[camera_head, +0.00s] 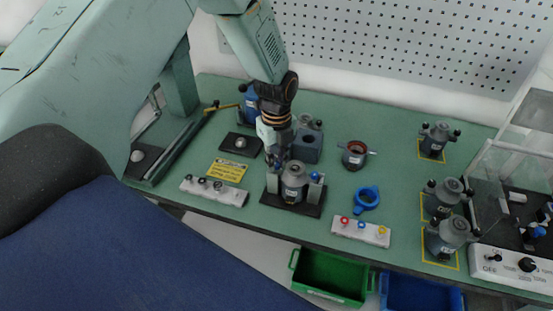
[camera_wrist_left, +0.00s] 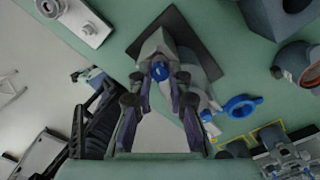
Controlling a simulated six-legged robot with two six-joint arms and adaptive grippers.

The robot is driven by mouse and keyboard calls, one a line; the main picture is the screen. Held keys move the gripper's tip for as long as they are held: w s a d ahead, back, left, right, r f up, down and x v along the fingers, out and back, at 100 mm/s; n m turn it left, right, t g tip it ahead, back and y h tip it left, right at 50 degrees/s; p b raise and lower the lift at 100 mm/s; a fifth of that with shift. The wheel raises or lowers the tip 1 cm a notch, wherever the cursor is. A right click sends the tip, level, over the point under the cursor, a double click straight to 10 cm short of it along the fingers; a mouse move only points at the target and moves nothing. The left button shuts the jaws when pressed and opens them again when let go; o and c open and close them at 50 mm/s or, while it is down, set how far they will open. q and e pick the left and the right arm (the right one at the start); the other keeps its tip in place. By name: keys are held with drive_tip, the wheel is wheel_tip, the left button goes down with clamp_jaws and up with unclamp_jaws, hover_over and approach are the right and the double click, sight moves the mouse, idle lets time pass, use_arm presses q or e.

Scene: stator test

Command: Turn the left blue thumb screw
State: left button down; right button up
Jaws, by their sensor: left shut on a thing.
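My left gripper (camera_head: 277,160) reaches down from above onto the left side of the stator fixture (camera_head: 290,205). It is shut on the left blue thumb screw (camera_wrist_left: 160,71), which shows between the two fingers in the left wrist view. In the head view the gripper mostly hides this screw. The right blue thumb screw (camera_head: 315,177) is free at the fixture's right side; it also shows in the left wrist view (camera_wrist_left: 205,115). A grey stator (camera_head: 293,180) stands upright in the fixture between the screws. My right gripper is in neither view.
A blue ring (camera_head: 367,198) and a white strip with coloured knobs (camera_head: 360,232) lie to the right. A white strip with dark knobs (camera_head: 214,190) and a yellow label (camera_head: 228,170) lie to the left. A dark grey block (camera_head: 307,147) stands behind. Green (camera_head: 330,278) and blue bins sit below the front edge.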

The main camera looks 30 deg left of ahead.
sight(276, 164)
use_arm(q)
drive_tip(key=c, duration=1.3)
unclamp_jaws()
drive_tip(key=shift+o, duration=0.2)
wheel_tip(276, 164, up, 12)
